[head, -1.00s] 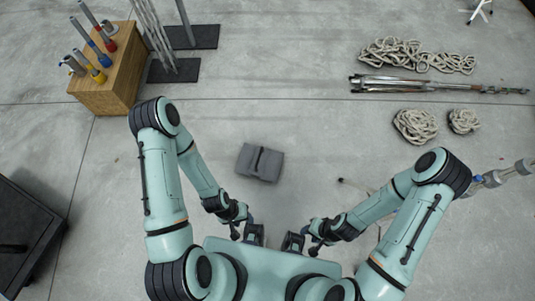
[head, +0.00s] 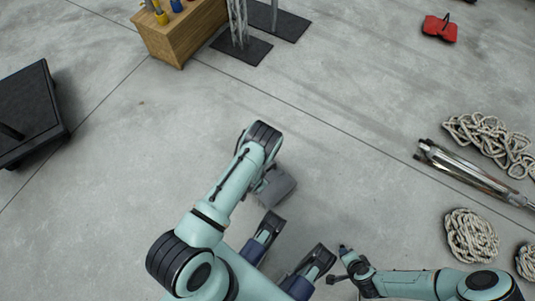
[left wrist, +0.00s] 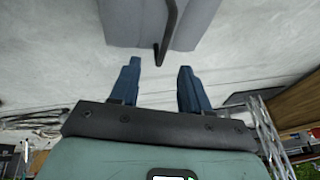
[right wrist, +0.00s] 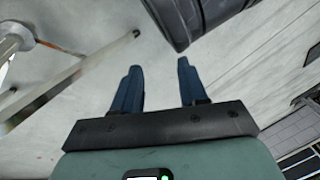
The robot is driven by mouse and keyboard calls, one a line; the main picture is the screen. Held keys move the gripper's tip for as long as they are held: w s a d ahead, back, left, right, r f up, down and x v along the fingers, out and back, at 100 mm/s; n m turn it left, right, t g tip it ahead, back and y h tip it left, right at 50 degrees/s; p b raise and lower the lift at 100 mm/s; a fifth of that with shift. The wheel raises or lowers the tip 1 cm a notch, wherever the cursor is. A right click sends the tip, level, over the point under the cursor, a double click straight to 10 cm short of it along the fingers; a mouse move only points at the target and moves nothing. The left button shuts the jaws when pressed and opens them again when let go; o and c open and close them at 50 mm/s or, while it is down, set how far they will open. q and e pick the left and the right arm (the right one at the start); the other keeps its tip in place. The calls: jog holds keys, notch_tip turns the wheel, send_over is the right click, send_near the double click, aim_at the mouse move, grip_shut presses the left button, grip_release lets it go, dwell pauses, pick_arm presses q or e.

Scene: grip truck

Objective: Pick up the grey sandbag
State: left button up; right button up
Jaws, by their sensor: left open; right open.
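The grey sandbag (head: 279,186) lies on the floor in the head view, partly hidden behind my left arm. In the left wrist view the sandbag (left wrist: 130,22) fills the top of the picture, with its black strap handle (left wrist: 168,35) hanging toward the fingers. My left gripper (left wrist: 157,78) is open and empty, its fingertips just short of the bag and on either side of the handle's end. The left gripper is hidden in the head view. My right gripper (right wrist: 155,75) is open and empty, away to the right of the bag.
A black platform (head: 30,110) stands at the left, and a wooden crate (head: 182,35) at the top. Coiled ropes (head: 472,236) and metal stands (head: 470,172) lie at the right. A red bag (head: 440,28) lies far off. The floor beyond the sandbag is clear.

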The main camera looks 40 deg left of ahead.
pick_arm(q)
jog(key=w+f, duration=0.2)
jog(key=b, duration=0.6)
send_over(266, 177)
jog(key=f, duration=1)
jog(key=shift+s, duration=0.2)
jog(key=shift+w+a+f+b, duration=0.1)
jog(key=shift+w+f+b, duration=0.2)
jog(key=shift+f, duration=0.2)
pick_arm(e)
jog(key=s+d+f+g, duration=0.2)
jog(key=s+f+g, duration=0.2)
jog(key=s+f, duration=0.5)
jog(key=shift+s+f+m+g, duration=0.3)
jog(key=shift+s+f+m, duration=0.1)
jog(key=shift+s, duration=0.95)
pick_arm(q)
jog(key=shift+f, duration=0.2)
pick_arm(e)
jog(key=shift+d, duration=0.1)
pick_arm(q)
grip_shut()
jog(key=shift+s, duration=0.1)
jog(key=shift+d, duration=0.2)
